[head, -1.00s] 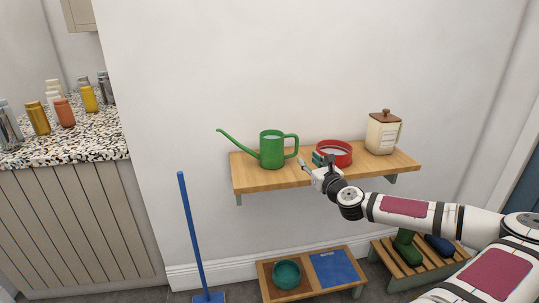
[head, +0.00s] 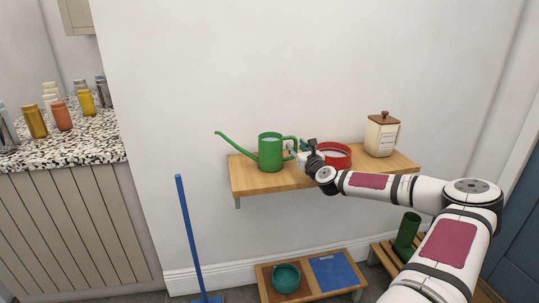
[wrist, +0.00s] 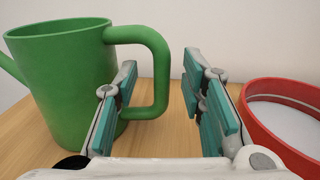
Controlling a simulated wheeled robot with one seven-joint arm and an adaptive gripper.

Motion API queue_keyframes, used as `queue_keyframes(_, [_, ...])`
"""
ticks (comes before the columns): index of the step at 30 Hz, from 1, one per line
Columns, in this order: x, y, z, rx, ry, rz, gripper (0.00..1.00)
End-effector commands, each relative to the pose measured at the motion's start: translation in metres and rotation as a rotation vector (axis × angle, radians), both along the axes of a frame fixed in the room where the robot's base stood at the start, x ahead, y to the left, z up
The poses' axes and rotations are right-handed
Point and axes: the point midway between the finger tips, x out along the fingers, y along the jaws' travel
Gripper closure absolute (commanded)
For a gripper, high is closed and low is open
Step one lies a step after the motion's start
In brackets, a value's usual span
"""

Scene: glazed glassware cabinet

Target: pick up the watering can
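The green watering can (head: 270,152) stands upright on the wooden wall shelf, its long spout to the left and its loop handle to the right. In the wrist view its body (wrist: 62,85) fills the left side. My gripper (head: 295,147) is at the handle side of the can. In the wrist view my gripper (wrist: 158,100) is open, with teal pads apart. The handle (wrist: 160,75) reaches into the space between the fingers, close to the left finger, which overlaps part of it. I cannot tell whether they touch.
A red round tin (head: 336,154) with pale contents stands just right of my gripper; it also shows in the wrist view (wrist: 262,120). A cream canister (head: 381,137) stands farther right on the shelf (head: 262,182). A blue-handled broom (head: 190,235) leans below left.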

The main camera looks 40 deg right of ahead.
Motion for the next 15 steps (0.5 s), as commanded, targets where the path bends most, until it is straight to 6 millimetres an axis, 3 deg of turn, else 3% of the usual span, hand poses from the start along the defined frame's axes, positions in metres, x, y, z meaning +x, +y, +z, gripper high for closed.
queue_keyframes(4, [0.0142,-0.0069,-0.0008,0.0,0.001,0.0,0.63])
queue_keyframes(12, [0.0164,-0.0084,-0.0007,0.0,0.001,0.0,0.63])
queue_keyframes(15, [0.0163,-0.0083,-0.0007,0.0,0.001,0.0,0.84])
